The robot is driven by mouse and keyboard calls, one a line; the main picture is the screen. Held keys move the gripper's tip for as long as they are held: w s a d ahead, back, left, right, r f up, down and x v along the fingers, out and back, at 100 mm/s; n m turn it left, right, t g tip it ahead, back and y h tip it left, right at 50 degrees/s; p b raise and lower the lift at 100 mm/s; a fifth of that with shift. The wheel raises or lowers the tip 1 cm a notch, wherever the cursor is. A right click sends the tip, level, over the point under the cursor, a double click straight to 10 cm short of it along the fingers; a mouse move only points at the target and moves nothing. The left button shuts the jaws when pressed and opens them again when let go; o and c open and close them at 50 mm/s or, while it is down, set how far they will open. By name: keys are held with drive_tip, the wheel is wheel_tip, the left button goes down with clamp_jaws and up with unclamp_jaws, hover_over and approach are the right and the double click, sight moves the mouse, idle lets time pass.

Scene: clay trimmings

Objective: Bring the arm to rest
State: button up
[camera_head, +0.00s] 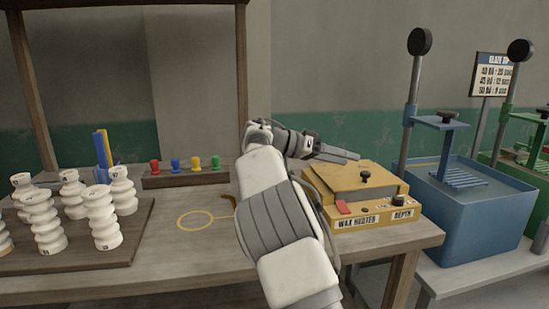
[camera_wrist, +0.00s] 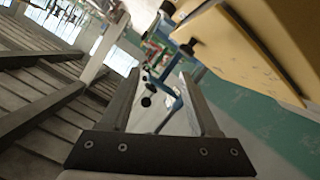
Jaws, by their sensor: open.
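My arm reaches up from the bottom middle of the head view and bends to the right. My gripper (camera_head: 350,157) is over the back left of the yellow wax heater (camera_head: 346,181), pointing right. In the wrist view my gripper (camera_wrist: 160,82) shows two dark fingers spread apart with nothing between them. The yellow heater also shows in the wrist view (camera_wrist: 262,45), at the upper right beside the fingers. I cannot tell the exact gap between the gripper and the heater lid.
Several white ribbed pieces (camera_head: 103,218) stand on a dark board (camera_head: 105,258) at the left. A rack (camera_head: 185,178) with coloured pegs is behind. A yellow circle (camera_head: 195,220) marks bare table. A blue tank (camera_head: 468,215) with a lift stands right, beside a green one (camera_head: 540,215).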

drive_tip(key=s+d+f+n+y, duration=0.1)
drive_tip(key=s+d+n+y, duration=0.2)
drive_tip(key=s, duration=0.4)
drive_tip(key=s+d+f+n+y, duration=0.1)
drive_tip(key=s+d+y, duration=0.35)
drive_tip(key=s, duration=0.35)
drive_tip(key=s+a+f+n+t+y, duration=0.1)
drive_tip(key=s+a+f+n+y, duration=0.2)
drive_tip(key=s, duration=0.5)
drive_tip(key=s+a+f+n+t+y, duration=0.1)
drive_tip(key=s+a+f+t+y, duration=0.1)
drive_tip(key=s+a, duration=0.5)
drive_tip(key=s+a+f+n+t+y, duration=0.1)
drive_tip(key=s+a+f+n+y, duration=0.15)
drive_tip(key=s, duration=0.75)
wheel_tip(320, 180, up, 20)
drive_tip(key=p, duration=2)
drive_tip(key=shift+d+h+p, duration=0.3)
drive_tip(key=shift+p, duration=0.05)
drive_tip(key=shift+r, duration=0.1)
